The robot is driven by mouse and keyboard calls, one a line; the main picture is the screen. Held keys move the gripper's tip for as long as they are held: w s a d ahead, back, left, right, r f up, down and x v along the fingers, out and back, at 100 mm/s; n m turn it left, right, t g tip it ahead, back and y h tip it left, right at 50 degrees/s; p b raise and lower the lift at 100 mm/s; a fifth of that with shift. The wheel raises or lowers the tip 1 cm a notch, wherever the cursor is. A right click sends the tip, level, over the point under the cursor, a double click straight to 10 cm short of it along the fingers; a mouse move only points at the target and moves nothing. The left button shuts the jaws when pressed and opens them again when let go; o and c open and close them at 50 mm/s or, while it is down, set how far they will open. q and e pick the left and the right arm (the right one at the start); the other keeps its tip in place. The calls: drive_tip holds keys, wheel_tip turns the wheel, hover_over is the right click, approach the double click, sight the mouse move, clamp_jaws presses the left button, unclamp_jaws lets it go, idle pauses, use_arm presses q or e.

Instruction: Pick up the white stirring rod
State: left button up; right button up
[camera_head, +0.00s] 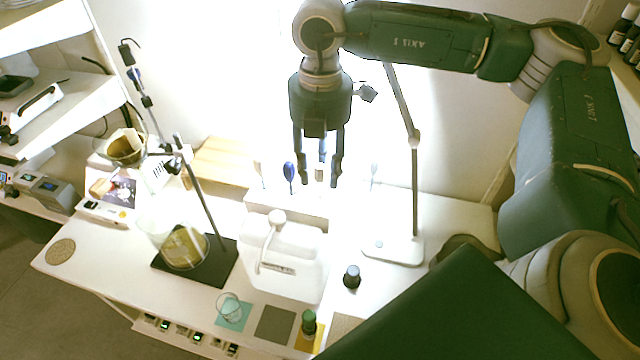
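A white rack (290,203) stands at the back of the white table, with several slim upright tools in it. One is a blue-headed tool (289,174), and one is a pale tool (258,170) at its left. A pale, thin upright rod (374,172) shows to the right, washed out by glare. I cannot tell for sure which one is the white stirring rod. My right gripper (319,183) points down above the rack, its two fingers apart. A blue and tan tool (319,172) shows between the fingers, with no clear contact. My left gripper is not in view.
A dark bottle (352,277), a green-capped bottle (309,323), a small glass (229,307) and a beaker (184,248) on a black stand occupy the table.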

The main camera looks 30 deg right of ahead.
drive_tip(key=c, duration=0.4)
clamp_jaws()
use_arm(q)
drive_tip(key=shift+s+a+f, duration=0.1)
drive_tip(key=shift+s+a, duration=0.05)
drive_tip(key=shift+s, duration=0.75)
